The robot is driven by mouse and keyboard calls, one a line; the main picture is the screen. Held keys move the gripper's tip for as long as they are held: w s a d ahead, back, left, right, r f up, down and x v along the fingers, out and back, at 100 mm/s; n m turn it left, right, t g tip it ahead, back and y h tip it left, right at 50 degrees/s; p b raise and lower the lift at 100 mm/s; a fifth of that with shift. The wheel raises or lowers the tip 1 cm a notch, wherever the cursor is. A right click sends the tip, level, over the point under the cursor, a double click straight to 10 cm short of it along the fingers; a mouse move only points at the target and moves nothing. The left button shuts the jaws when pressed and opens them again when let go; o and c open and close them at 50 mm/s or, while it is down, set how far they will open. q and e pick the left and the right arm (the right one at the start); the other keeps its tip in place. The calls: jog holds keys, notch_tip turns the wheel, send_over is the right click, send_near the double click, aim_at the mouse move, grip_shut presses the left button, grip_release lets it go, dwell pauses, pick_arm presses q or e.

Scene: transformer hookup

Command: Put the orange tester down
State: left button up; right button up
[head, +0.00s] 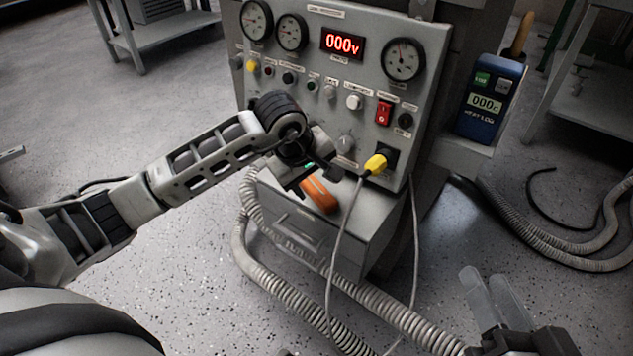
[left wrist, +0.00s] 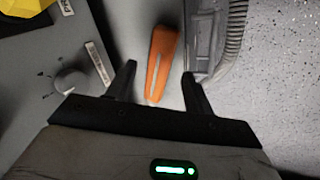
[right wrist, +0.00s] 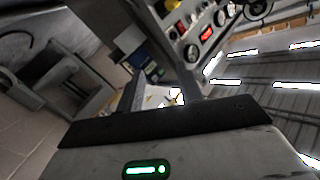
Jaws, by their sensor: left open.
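The orange tester (head: 319,195) lies on the grey ledge (head: 352,212) below the control panel. In the left wrist view the tester (left wrist: 161,62) shows as a long orange body with a pale strip, between and beyond my fingers. My left gripper (head: 312,184) is open just above and beside it, with a gap on each side of the tester. My right gripper (head: 497,300) is at the lower right of the head view, well away from the tester, its fingers apart and empty.
The control panel (head: 315,75) with gauges, knobs and a red switch rises behind the ledge. A yellow plug (head: 375,164) with a grey cable sits at its lower right. A blue meter (head: 488,100) stands to the right. Ribbed hoses (head: 290,285) run below.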

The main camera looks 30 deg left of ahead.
pick_arm(q)
jog(key=p+v, duration=0.2)
jog(key=v, duration=0.7)
pick_arm(e)
jog(key=shift+s+d+f+n+g+h, duration=0.1)
jog(key=shift+d+f+n+g+h, duration=0.15)
jog(key=shift+f, duration=0.3)
jog(key=shift+s+d+f+n+g+h, duration=0.15)
jog(key=shift+f+n+h, duration=0.15)
jog(key=shift+f, duration=0.25)
